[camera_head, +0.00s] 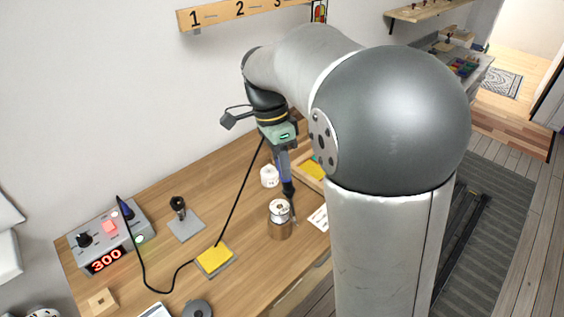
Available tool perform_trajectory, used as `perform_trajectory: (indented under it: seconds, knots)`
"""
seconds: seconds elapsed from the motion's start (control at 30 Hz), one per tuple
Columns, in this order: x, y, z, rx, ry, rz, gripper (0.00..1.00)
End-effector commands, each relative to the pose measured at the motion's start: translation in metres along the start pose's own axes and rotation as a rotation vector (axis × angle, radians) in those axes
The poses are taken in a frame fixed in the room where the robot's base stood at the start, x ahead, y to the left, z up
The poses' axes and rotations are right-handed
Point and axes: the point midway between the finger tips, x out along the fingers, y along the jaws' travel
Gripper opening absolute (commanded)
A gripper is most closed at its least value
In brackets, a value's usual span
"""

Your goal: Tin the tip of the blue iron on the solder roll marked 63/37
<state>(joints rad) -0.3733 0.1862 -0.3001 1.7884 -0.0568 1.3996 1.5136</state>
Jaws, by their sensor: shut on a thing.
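My gripper (281,146) is shut on the blue iron (286,168) and holds it tip down above the wooden bench. The iron's dark lower end reaches down beside a can-like roll (279,228) with a pale top and brown side. I cannot tell whether the tip touches it. A smaller white roll (269,176) stands behind it, left of the iron. A grey round roll (197,309) lies at the front edge of the picture. No 63/37 marking is readable on any of them.
The station (109,240) shows 300 at the left; a dark cable runs from it past a yellow sponge (214,257) to the iron. A holder on a grey plate (186,226) stands between. A white card (318,218) and wooden tray (304,178) lie right, partly behind my arm.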

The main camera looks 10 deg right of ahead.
Motion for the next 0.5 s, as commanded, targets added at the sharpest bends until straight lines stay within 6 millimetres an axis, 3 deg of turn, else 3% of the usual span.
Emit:
perform_trajectory:
  seconds: [0.5]
  knots:
    - [-0.032, 0.007, -0.003, 0.000, 0.000, -0.001, 0.00]
